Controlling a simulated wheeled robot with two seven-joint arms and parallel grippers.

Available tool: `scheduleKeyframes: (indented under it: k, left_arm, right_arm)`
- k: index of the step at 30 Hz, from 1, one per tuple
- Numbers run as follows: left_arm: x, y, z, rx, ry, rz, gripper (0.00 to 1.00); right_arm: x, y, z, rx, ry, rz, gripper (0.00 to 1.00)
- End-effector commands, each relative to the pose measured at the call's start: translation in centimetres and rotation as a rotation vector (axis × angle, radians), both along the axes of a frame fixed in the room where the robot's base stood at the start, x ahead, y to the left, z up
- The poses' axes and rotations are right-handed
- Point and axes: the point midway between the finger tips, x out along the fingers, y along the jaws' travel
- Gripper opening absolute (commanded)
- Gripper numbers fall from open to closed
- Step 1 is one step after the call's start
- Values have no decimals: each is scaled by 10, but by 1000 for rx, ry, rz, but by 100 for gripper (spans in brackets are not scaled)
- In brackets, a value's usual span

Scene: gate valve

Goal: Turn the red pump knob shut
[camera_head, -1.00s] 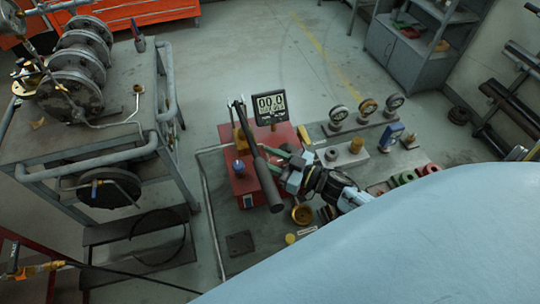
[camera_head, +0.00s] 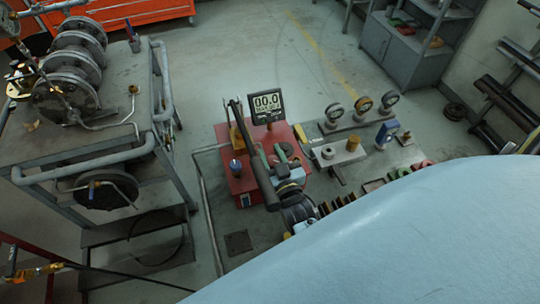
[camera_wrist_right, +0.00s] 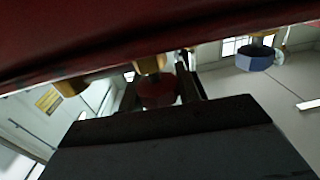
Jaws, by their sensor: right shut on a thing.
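The red pump (camera_head: 244,184) stands on the low bench, with a long dark lever (camera_head: 261,172) slanting over it. My right gripper (camera_head: 276,158) is at the pump's right side, just right of the lever. In the right wrist view, the dark red knob (camera_wrist_right: 158,92) sits between my two fingers, and the gripper (camera_wrist_right: 158,98) is shut on it. That view is dark, so the knob's turn angle cannot be told. In the head view the knob is hidden by my gripper and the lever. My left gripper is not in view.
A digital gauge (camera_head: 266,107) reading 00.0 stands behind the pump. A blue knob (camera_head: 237,167) is on the pump's left; a blue knob (camera_wrist_right: 255,58) also shows in the wrist view. Several dial gauges and parts fill the bench's right. A cart (camera_head: 110,150) stands left.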

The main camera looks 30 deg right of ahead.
Motion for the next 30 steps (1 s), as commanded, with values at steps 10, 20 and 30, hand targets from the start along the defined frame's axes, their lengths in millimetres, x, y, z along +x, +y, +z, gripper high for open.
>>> scheduleKeyframes:
  k: [10, 20, 30]
  left_arm:
    - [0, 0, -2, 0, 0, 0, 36]
    - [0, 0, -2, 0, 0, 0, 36]
    - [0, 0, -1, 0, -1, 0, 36]
  right_arm:
    - [0, -1, 0, 0, 0, -35, 11]
    - [0, -1, 0, 0, -1, -34, 44]
    - [0, -1, 0, 0, -1, -34, 55]
